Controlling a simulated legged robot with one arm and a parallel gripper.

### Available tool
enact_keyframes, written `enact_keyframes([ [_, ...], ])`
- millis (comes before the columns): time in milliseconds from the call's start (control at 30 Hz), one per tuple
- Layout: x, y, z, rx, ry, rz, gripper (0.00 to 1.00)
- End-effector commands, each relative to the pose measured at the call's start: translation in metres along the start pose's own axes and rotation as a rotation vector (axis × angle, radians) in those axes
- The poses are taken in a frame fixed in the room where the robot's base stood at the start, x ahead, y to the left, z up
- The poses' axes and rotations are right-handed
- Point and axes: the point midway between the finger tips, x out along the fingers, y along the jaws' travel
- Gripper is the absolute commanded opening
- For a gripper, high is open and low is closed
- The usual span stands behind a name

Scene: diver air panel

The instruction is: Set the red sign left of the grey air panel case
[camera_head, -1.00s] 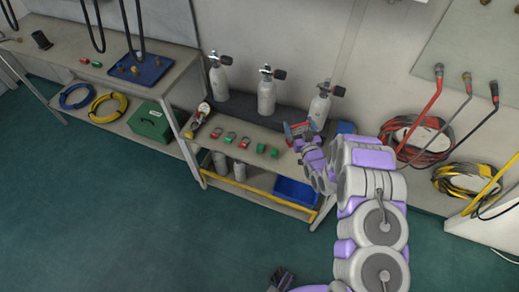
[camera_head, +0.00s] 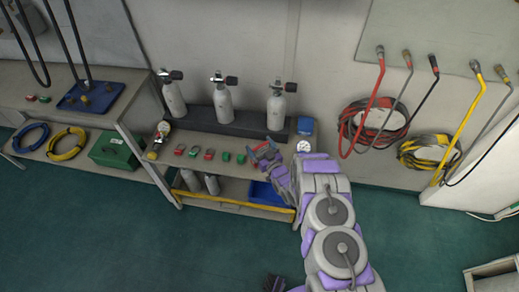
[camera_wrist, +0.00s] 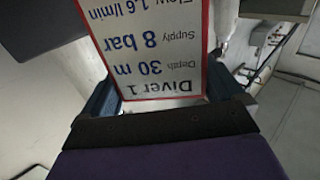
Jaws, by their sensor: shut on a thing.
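My gripper (camera_head: 268,158) is shut on the red sign (camera_head: 261,147), above the front of the middle bench. In the wrist view the sign (camera_wrist: 150,45) is a white plate with a red border, its text upside down: Diver 1, depth 30 m, supply 8 bar, flow 1.6 l/min. Its lower edge in that view sits between the fingers (camera_wrist: 160,105); its far end runs out of the picture. I cannot surely pick out the grey air panel case in either view.
Three grey cylinders (camera_head: 223,102) stand in a dark rack at the bench's back. A white gauge (camera_head: 303,146) and blue box (camera_head: 306,125) are near my arm. Coiled hoses (camera_head: 372,132) hang right. Green floor is open in front.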

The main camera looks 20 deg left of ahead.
Motion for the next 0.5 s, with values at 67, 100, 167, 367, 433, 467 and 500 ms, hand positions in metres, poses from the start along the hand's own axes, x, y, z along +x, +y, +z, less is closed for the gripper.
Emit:
enact_keyframes([
  [67, 0.0014, -0.0034, 0.0118, -0.002, -0.004, -0.003, 0.47],
  [100, 0.002, -0.0038, 0.0132, -0.002, -0.005, -0.003, 0.47],
  [167, 0.0029, -0.0041, 0.013, -0.003, -0.005, -0.002, 0.47],
  [367, 0.0012, -0.0025, 0.0114, -0.001, -0.004, -0.002, 1.0],
  [433, -0.0002, -0.001, 0.0104, 0.001, -0.001, -0.002, 1.0],
  [467, -0.0008, -0.0004, 0.0099, 0.002, -0.001, -0.002, 1.0],
  [500, -0.0014, 0.0003, 0.0094, 0.002, 0.0, -0.001, 1.0],
])
